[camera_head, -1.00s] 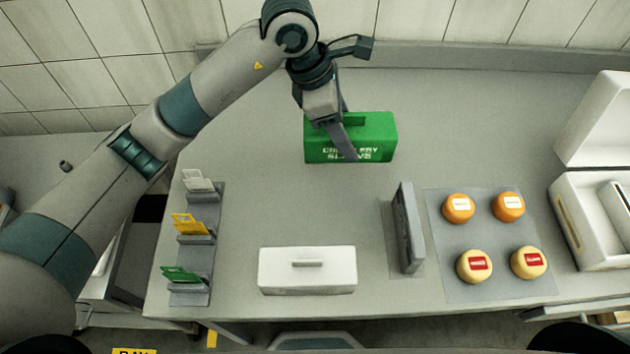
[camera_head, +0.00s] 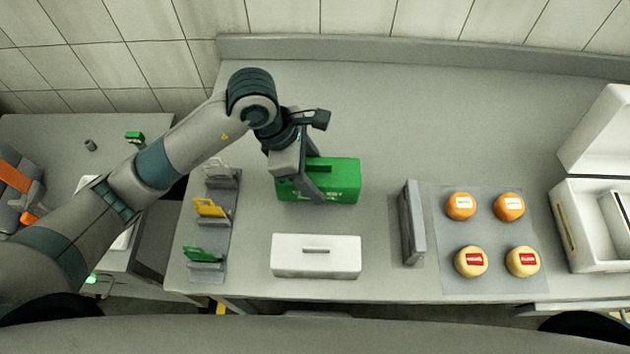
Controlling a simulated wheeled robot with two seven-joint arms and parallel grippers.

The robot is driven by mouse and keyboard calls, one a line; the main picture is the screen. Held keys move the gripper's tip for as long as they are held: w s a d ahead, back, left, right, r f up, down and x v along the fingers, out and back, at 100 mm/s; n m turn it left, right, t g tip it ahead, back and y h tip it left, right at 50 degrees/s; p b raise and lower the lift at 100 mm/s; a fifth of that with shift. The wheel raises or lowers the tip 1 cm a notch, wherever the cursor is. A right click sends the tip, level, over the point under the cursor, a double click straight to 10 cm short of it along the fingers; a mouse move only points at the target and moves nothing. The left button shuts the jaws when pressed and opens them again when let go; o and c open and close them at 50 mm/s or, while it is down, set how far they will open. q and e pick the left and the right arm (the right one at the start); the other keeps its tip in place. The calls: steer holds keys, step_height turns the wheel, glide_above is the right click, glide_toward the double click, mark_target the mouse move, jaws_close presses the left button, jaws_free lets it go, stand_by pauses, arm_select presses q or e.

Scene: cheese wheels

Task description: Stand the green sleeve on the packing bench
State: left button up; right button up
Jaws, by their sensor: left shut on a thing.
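A green box (camera_head: 340,183) with pale lettering and a slot or handle on its top is at the middle left of the grey bench (camera_head: 420,120). My left gripper (camera_head: 314,178) reaches down over its left part and is shut on it; a dark finger runs down its front face and hides some lettering. I cannot tell whether the box touches the bench or hangs just above it. A small green upright piece (camera_head: 203,254) stands in the front slot of a grey rack (camera_head: 218,273), behind it a yellow one (camera_head: 210,208) and a white one (camera_head: 218,168). My right gripper is not in view.
A white lidded box (camera_head: 316,262) stands just in front of the green box. A dark upright plate (camera_head: 412,222) and a mat (camera_head: 490,232) with two orange wheels (camera_head: 460,206) and two cream wheels (camera_head: 471,262) lie right. An open white cooler (camera_head: 592,242) is far right. The bench's back is clear.

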arm_select(q)
steer(key=shift+f, duration=0.3)
step_height(320, 180, down, 3)
steer(key=shift+r+p, duration=0.15)
steer(key=shift+p, duration=0.85)
steer(key=shift+f, duration=0.35)
steer(key=shift+f, duration=0.1)
steer(key=o, duration=1)
steer(key=shift+o, duration=0.2)
